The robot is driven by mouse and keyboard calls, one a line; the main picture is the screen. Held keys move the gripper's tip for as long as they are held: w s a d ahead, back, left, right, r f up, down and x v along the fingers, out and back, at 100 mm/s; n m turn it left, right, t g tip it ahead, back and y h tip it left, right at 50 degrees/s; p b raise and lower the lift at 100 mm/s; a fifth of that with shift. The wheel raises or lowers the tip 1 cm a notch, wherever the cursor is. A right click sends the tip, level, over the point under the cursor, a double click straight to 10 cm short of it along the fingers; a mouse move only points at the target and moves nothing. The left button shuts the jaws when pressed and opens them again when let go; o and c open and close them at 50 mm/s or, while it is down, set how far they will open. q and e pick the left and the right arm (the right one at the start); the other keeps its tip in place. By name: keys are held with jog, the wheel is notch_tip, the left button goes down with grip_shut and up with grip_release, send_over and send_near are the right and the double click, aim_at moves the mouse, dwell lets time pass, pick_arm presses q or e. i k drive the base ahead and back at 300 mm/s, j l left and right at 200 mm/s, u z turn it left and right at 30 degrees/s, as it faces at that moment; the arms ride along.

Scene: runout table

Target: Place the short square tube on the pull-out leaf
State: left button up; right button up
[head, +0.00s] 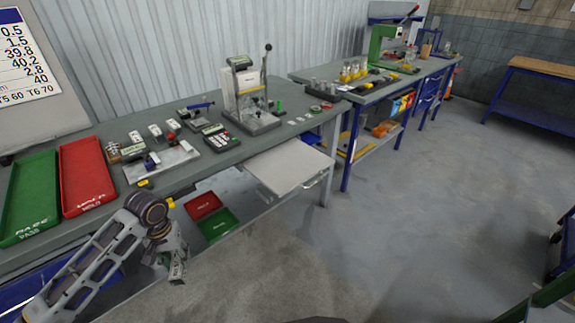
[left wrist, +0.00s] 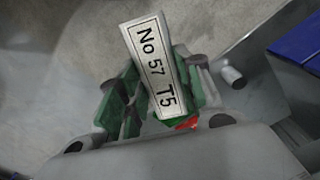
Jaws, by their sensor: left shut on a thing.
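My left gripper (head: 176,266) hangs in front of the bench, lower than its top. In the left wrist view its green-padded fingers (left wrist: 150,103) are shut on the short square tube (left wrist: 151,62), which has a pale label reading "No 57 T5". In the head view the tube is small and hard to tell from the fingers. The pull-out leaf (head: 290,168) is a pale flat board sticking out of the bench front, to the right of the gripper and apart from it. Its top looks bare. My right gripper is not in view.
The bench (head: 105,207) holds a green tray (head: 30,195), a red tray (head: 87,175), a plate with small parts (head: 162,163) and a lever press (head: 250,105). Red (head: 203,205) and green (head: 217,224) bins sit below. The floor in front of the leaf is clear.

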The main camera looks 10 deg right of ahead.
aim_at(290, 164)
jog(key=i+l+z, duration=0.15)
jog(key=l, duration=0.3)
jog(key=i+l+z, duration=0.15)
jog(key=l, duration=0.25)
jog(key=i+l+z, duration=0.15)
jog(key=l, duration=0.3)
jog(key=i+l+z, duration=0.15)
jog(key=l, duration=0.2)
